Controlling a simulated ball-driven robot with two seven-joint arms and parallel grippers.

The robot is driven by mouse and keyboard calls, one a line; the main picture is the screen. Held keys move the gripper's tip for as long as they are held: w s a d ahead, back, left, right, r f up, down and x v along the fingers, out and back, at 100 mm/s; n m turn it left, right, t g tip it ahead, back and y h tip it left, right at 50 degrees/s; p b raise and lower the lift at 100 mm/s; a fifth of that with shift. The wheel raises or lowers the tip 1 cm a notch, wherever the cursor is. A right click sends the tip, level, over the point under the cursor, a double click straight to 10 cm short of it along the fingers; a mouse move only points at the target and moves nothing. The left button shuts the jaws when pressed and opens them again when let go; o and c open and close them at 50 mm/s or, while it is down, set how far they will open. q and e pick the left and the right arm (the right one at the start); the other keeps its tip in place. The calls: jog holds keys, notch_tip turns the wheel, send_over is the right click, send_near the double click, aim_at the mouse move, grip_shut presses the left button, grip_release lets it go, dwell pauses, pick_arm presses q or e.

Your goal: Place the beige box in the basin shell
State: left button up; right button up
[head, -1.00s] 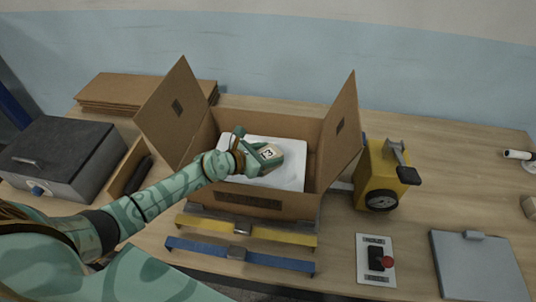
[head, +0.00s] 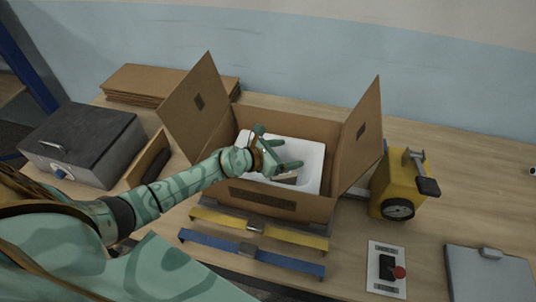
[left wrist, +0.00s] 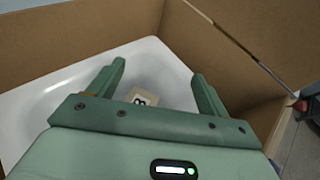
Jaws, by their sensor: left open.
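The white basin shell (head: 312,156) sits inside an open cardboard box (head: 225,125). The beige box (head: 287,180) lies in the shell, partly hidden by my left gripper (head: 281,148) in the head view. In the left wrist view the beige box (left wrist: 145,98) shows its dark printed mark, and the white shell (left wrist: 50,98) surrounds it. My left gripper (left wrist: 158,70) is open, its two fingers spread above the beige box, with nothing between the tips. The lower part of the beige box is hidden behind the gripper body. My right gripper is in neither view.
The cardboard flaps (head: 360,135) stand up around the shell. A yellow device (head: 395,185) is to the right, a grey metal case (head: 85,145) to the left. Yellow (head: 285,233) and blue (head: 275,260) bars lie in front. A red-button switch (head: 387,270) is at front right.

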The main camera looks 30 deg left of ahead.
pick_arm(q)
jog(key=p+v, duration=0.1)
jog(key=v, duration=1.1)
jog(key=shift+p, duration=0.35)
